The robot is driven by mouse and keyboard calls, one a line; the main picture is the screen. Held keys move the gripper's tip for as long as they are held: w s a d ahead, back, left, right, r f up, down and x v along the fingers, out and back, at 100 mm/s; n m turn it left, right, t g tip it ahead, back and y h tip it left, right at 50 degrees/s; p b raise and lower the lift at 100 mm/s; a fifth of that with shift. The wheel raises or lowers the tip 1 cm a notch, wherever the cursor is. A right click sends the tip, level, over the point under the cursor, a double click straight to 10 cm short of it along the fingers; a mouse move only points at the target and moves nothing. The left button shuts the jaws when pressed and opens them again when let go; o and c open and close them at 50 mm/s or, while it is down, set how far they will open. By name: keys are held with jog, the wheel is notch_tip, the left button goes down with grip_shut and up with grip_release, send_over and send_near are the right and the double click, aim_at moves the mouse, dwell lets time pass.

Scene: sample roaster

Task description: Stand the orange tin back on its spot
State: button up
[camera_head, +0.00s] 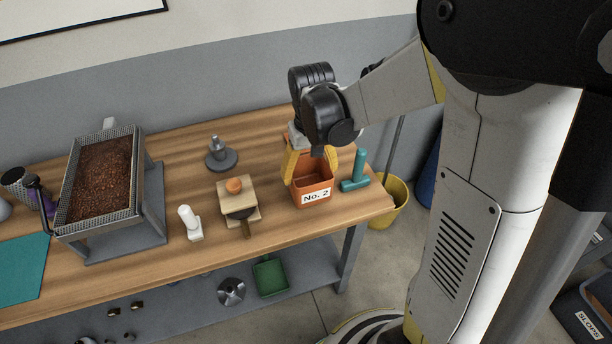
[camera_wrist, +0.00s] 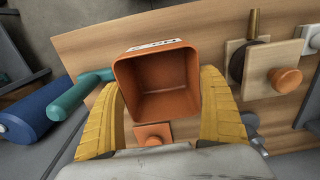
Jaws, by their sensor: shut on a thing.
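The orange tin (camera_head: 315,196) is a square, open-topped box with a white "No. 2" label, at the right end of the wooden bench. My gripper (camera_head: 312,172) reaches down from above with its yellow fingers on two opposite sides of the tin. In the wrist view, the fingers of my gripper (camera_wrist: 160,82) press the sides of the tin (camera_wrist: 166,84), whose empty inside faces the camera. The tin looks upright. I cannot tell whether its base touches the bench. A small orange square piece (camera_wrist: 153,133) shows between the tin and my wrist. No marked spot is clearly visible.
A yellow bucket (camera_head: 391,205) is beyond the bench's right edge.

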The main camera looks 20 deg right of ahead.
aim_at(310, 183)
jog(key=shift+f+b, duration=0.85)
jog(key=shift+f, duration=1.05)
jog(key=shift+f, duration=0.1)
jog(key=o, duration=1.1)
notch_tip(310, 183, up, 12)
jog(key=p, duration=0.5)
jog(key=s+r+t, duration=0.7)
jog(key=s+r, duration=0.1)
jog(key=s, duration=0.4)
jog(key=shift+s, duration=0.3)
